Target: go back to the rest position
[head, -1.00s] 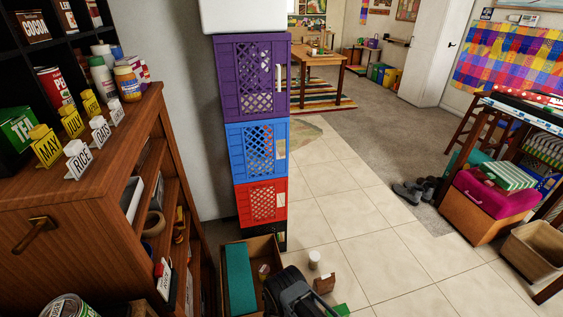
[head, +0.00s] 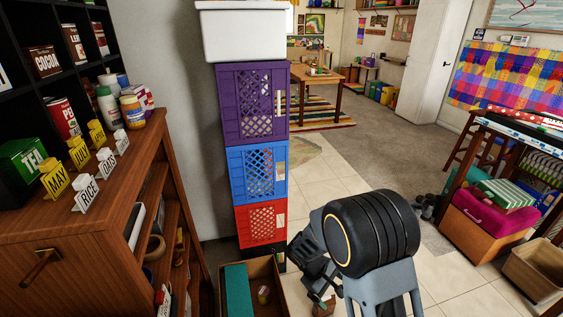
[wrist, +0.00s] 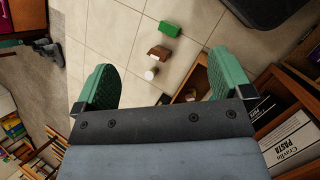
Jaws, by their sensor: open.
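My gripper (wrist: 163,68) is open in the wrist view, its two green fingers wide apart with nothing between them. Beyond the fingers, apart from them, a green block (wrist: 170,28), a brown item (wrist: 160,52) and a small white cylinder (wrist: 150,74) lie on the tiled floor. In the head view my arm stands up in front of the crate stack's right side. The fingers cannot be made out clearly there.
A stack of a purple crate (head: 229,103), a blue crate (head: 240,175) and a red crate (head: 246,225) bears a white bin (head: 243,36). An open box (head: 279,272) stands at its foot. A wooden cabinet (head: 100,222) is at left. Open floor (head: 335,185) lies behind my arm.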

